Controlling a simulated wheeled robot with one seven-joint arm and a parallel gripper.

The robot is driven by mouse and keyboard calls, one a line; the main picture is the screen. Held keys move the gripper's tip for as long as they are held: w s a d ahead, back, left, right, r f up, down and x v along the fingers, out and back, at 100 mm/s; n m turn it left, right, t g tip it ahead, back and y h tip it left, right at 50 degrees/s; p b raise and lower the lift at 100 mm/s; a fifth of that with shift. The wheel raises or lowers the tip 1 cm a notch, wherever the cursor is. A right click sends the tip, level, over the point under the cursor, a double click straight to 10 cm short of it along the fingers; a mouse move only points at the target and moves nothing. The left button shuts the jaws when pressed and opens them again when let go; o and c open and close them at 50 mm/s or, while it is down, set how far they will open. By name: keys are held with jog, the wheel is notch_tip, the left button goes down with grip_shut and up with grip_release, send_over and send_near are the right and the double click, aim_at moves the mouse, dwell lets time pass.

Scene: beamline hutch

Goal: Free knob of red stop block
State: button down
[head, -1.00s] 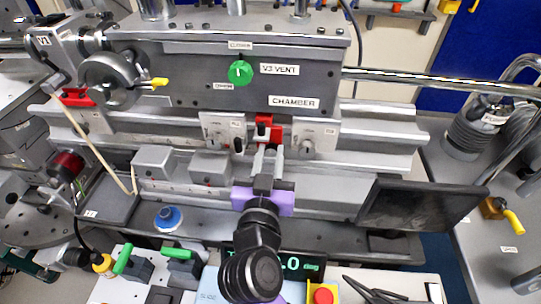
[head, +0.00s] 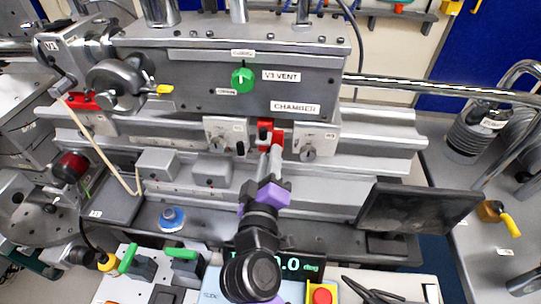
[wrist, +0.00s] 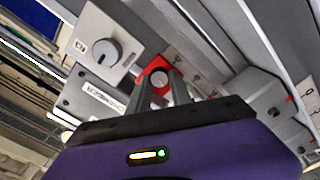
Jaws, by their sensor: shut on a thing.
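The red stop block (head: 277,134) sits on the rail under the chamber, between two grey carriages with dials. In the wrist view the red block (wrist: 153,65) shows just beyond my fingertips, with its small grey knob (wrist: 160,78) facing me. My gripper (head: 270,152) reaches up to the block from below. In the wrist view my gripper (wrist: 161,90) has its two fingers shut on the knob, one on each side. The gripper body is turned at a slant. The fingers hide part of the knob and block.
The left carriage (head: 226,133) and right carriage (head: 318,140) stand close on both sides of the block. The chamber (head: 210,82) overhangs behind. A dark monitor (head: 417,210) stands to the right, and grey blocks (head: 157,164) sit on the lower rail to the left.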

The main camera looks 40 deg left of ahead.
jog(key=shift+a+n+p, duration=0.1)
jog(key=shift+n+p, duration=0.45)
jog(key=shift+n, duration=1.35)
jog(key=c, duration=1.2)
grip_release()
jog(key=shift+o, duration=0.2)
jog(key=shift+r, duration=0.1)
